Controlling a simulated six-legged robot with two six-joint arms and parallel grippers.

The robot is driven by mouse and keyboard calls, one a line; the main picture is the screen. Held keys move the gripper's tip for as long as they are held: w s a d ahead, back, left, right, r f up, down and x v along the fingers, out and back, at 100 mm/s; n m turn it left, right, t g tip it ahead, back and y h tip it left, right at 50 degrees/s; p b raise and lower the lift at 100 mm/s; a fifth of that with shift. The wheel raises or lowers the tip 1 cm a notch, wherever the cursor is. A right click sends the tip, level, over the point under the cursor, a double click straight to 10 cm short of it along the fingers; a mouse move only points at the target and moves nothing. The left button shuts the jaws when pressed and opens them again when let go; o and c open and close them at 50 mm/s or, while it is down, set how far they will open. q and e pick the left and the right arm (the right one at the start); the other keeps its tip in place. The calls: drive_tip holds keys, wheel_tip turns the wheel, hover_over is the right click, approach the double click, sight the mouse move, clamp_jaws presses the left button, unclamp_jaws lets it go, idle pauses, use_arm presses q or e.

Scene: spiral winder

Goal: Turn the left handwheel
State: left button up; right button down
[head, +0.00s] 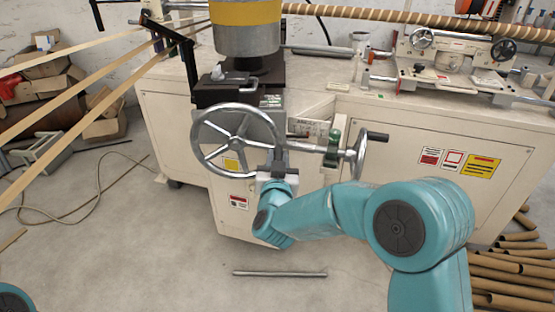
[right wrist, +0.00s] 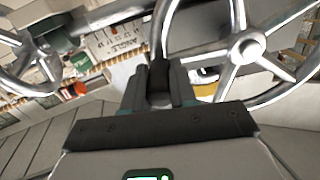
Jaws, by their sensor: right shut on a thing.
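The left handwheel (head: 237,141) is a large silver spoked wheel on the front of the winder, below the dark carriage. It also shows in the right wrist view (right wrist: 246,47), at the upper right. My right gripper (head: 276,172) is at the lower right of its rim. In the right wrist view the gripper (right wrist: 160,88) is shut on the wheel's dark handle (right wrist: 158,72), which stands between the fingers. In the head view the gripper hides the handle. My left gripper is not in view.
A second handwheel (head: 358,154) with a black handle is close on the right, on a horizontal shaft. Paper strips (head: 75,75) cross the upper left. A metal rod (head: 280,273) lies on the floor. Cardboard tubes (head: 512,272) lie at the lower right.

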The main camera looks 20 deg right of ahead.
sight(232, 108)
drive_tip(key=shift+r+n+p, duration=0.6)
drive_tip(key=shift+r+p, duration=0.1)
drive_tip(key=shift+r, duration=0.1)
drive_tip(key=r+n+p, duration=0.2)
drive_tip(key=a+r+n+p, duration=0.1)
drive_tip(key=r+n+p, duration=0.1)
drive_tip(key=p, duration=0.1)
drive_tip(key=r+n+p, duration=0.2)
drive_tip(key=shift+w+a, duration=0.2)
drive_tip(key=shift+w, duration=0.05)
drive_tip(key=w+a+r+n+p, duration=0.1)
drive_tip(key=a+n+p, duration=0.1)
drive_tip(key=n+p, duration=0.1)
drive_tip(key=a+r+n+p, duration=0.2)
drive_tip(key=a+n+p, duration=0.1)
drive_tip(key=n+p, duration=0.1)
drive_tip(key=w+a+r+n+p, duration=0.1)
drive_tip(key=a+r+n+p, duration=0.1)
drive_tip(key=n+p, duration=0.1)
drive_tip(key=shift+w+a+n+p, duration=0.35)
drive_tip(key=shift+n+p, duration=0.05)
drive_tip(key=shift+p, duration=0.35)
drive_tip(key=shift+w+a+n+p, duration=0.15)
drive_tip(key=shift+a+n+p, duration=0.25)
drive_tip(key=shift+a+n, duration=0.1)
drive_tip(key=shift+f, duration=0.1)
drive_tip(key=c, duration=0.9)
unclamp_jaws()
